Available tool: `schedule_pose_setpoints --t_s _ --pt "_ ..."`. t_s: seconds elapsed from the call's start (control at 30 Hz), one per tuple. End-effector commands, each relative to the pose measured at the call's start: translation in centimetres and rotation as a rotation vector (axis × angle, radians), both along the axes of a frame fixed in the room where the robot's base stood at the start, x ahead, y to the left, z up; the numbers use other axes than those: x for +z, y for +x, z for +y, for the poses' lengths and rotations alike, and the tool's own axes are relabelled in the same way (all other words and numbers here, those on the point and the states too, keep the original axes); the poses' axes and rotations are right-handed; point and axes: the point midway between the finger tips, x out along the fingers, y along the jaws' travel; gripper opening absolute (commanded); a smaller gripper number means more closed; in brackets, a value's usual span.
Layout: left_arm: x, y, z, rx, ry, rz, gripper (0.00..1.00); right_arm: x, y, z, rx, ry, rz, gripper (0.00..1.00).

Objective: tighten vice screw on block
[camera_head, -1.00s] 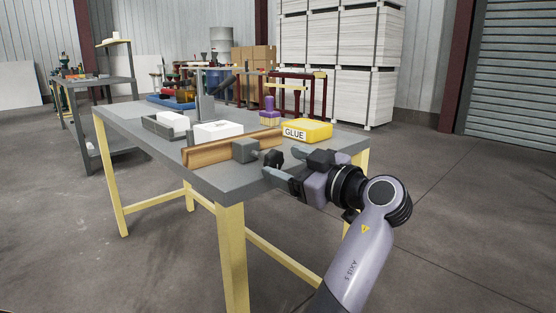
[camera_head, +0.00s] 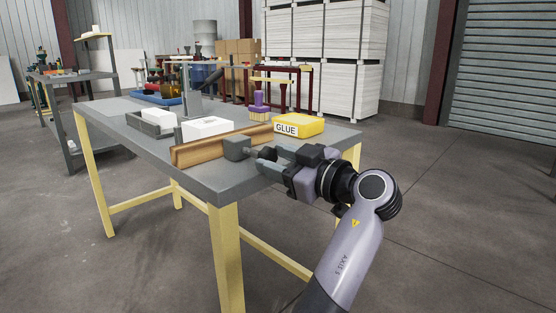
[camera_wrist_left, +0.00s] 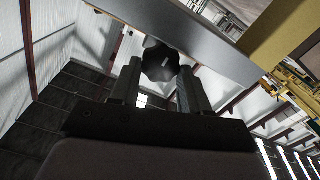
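The grey vice jaw (camera_head: 236,148) sits at the near edge of the workbench, against a long brown wooden piece (camera_head: 195,152). A white block (camera_head: 207,127) lies just behind the wood; whether it touches is unclear. The vice screw's dark knob shows in the left wrist view (camera_wrist_left: 160,62), between my fingertips. My left gripper (camera_head: 270,160) is at the knob, in front of the vice; its fingers also show in the left wrist view (camera_wrist_left: 157,82). The fingers are apart, one on each side of the knob; firm contact is not visible. My right gripper is out of view.
Floor in front is clear.

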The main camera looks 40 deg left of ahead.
Motion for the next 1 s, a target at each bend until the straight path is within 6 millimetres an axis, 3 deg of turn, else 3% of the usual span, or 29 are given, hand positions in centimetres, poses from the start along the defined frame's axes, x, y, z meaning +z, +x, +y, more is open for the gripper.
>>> schedule_pose_setpoints --t_s 0.37,0.63,1.0 --pt "0.2 0.0 0.0 0.0 0.004 0.055 0.15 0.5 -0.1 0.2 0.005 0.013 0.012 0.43" --pt "0.4 0.1 0.0 0.0 0.018 0.231 0.15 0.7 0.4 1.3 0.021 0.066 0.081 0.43" --pt "0.4 0.2 0.0 0.0 0.039 0.489 0.15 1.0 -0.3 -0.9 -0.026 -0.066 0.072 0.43"
